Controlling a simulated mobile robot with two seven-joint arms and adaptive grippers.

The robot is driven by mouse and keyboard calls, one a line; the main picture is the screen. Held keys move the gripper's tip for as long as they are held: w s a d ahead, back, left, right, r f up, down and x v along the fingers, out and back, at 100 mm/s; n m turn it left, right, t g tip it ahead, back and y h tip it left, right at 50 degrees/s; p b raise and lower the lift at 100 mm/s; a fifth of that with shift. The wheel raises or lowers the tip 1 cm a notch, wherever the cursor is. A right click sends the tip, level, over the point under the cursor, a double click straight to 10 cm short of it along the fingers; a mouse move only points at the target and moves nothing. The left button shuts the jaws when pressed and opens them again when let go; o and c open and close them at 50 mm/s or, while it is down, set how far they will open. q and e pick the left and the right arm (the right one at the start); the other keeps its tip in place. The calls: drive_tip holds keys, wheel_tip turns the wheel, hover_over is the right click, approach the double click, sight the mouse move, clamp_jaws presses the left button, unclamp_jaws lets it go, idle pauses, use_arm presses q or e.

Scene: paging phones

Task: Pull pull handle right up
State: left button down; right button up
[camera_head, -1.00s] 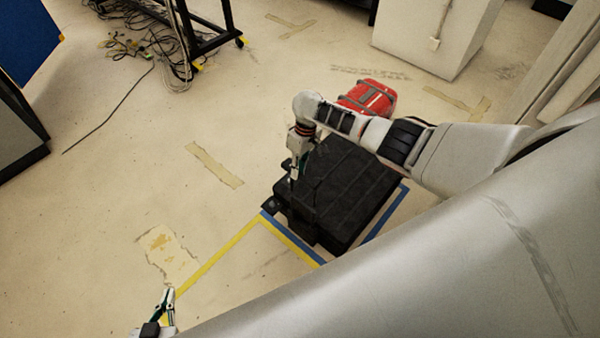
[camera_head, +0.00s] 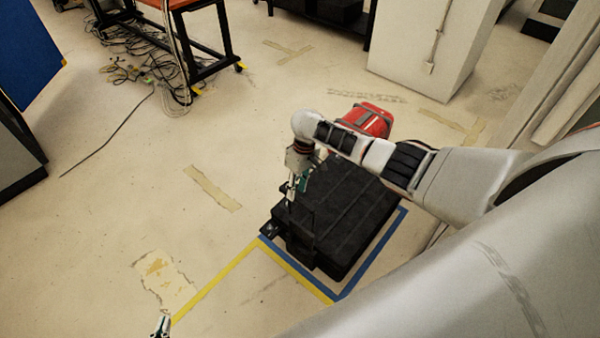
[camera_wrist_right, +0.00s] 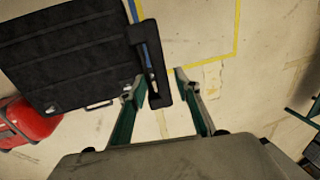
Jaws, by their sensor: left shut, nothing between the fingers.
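A black ribbed case (camera_head: 345,215) lies on the floor. In the right wrist view the case (camera_wrist_right: 65,55) fills the upper left, and its black pull handle (camera_wrist_right: 162,84) stands out from its right side. My right gripper (camera_head: 291,198) is above the case's near left end. In the right wrist view my right gripper (camera_wrist_right: 156,82) is open, with its fingers apart on either side of the handle's end and visible gaps to it. My left gripper (camera_head: 161,325) is at the bottom edge of the head view, shut and empty, partly cut off.
A red case (camera_head: 368,120) is beyond the black case, partly behind my right arm. Blue and yellow tape (camera_head: 297,274) edges the floor there. A cart (camera_head: 190,50) with tangled cables is at the back left, a white cabinet (camera_head: 425,45) at the back.

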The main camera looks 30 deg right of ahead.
wheel_tip(320, 180, up, 10)
drive_tip(key=d, duration=0.2)
drive_tip(key=shift+w, duration=0.35)
drive_tip(key=shift+f, duration=0.1)
drive_tip(key=s+a+f+t+y, duration=0.2)
drive_tip(key=s+a+f+t, duration=0.3)
drive_tip(key=s+a+f, duration=0.9)
drive_tip(key=s+d+r+t, duration=0.2)
drive_tip(key=s+r+t, duration=0.1)
drive_tip(key=s, duration=0.2)
drive_tip(key=s+d+r+t+h, duration=0.1)
drive_tip(key=s+d+r+t, duration=0.1)
drive_tip(key=s, duration=0.4)
wheel_tip(320, 180, up, 2)
drive_tip(key=shift+d+r+t, duration=0.1)
drive_tip(key=shift+d+t, duration=0.25)
drive_tip(key=shift+t, duration=0.55)
drive_tip(key=shift+s, duration=0.1)
